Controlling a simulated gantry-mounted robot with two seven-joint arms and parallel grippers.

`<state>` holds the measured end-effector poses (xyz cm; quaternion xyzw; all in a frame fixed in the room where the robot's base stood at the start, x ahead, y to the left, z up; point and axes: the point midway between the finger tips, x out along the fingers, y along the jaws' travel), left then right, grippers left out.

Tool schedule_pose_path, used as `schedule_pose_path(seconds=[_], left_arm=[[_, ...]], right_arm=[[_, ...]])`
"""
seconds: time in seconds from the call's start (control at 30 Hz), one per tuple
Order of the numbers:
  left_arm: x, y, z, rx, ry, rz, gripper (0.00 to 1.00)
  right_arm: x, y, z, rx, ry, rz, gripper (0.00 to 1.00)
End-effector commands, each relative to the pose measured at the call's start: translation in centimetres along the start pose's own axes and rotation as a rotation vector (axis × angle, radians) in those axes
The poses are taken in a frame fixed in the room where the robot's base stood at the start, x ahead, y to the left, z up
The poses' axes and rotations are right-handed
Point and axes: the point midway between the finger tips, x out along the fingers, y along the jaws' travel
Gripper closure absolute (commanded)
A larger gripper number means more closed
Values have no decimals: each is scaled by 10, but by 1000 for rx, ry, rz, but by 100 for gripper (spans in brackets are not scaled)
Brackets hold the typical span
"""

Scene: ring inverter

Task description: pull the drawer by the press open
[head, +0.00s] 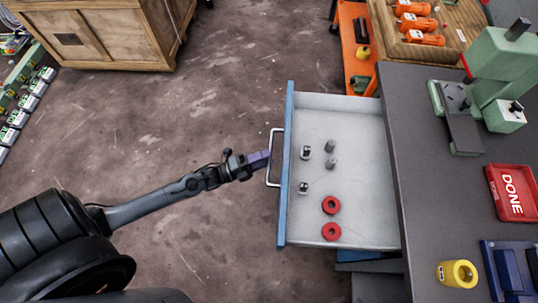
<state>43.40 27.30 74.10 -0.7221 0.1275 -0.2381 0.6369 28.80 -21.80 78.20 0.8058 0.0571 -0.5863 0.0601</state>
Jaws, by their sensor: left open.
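The drawer (345,125) stands pulled well out from under the dark bench, toward the left. It has a blue front (286,165) and a pale grey inside. Its metal bar handle (270,157) is on the outer left face. Several small metal parts and two red rings (331,205) lie in the drawer. My left gripper (266,158) is open at the handle, with its purple fingertips at or around the bar. I cannot tell whether they touch it. The green press (495,70) stands on the bench at the upper right. My right gripper is not in view.
The dark bench top (425,200) carries a red DONE tray (512,194), a yellow cylinder (457,273) and a blue item at the lower right. An orange cart (352,40) stands behind the drawer. A wooden crate (105,35) is at the upper left. The floor left of the drawer is clear.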

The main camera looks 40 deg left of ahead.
Motion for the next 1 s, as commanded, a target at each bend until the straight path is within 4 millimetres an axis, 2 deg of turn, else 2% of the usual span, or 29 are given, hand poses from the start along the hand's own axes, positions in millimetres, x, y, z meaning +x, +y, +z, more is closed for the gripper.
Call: schedule_pose_path(seconds=[0.3,0.5,0.7,1.0], left_arm=[[-56,0,0,1,0,4,60],[-78,0,0,1,0,2,60],[-86,-1,0,1,1,0,60],[-86,0,0,1,1,0,60]], right_arm=[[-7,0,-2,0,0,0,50],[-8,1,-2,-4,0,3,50],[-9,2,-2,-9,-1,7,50],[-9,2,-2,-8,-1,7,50]])
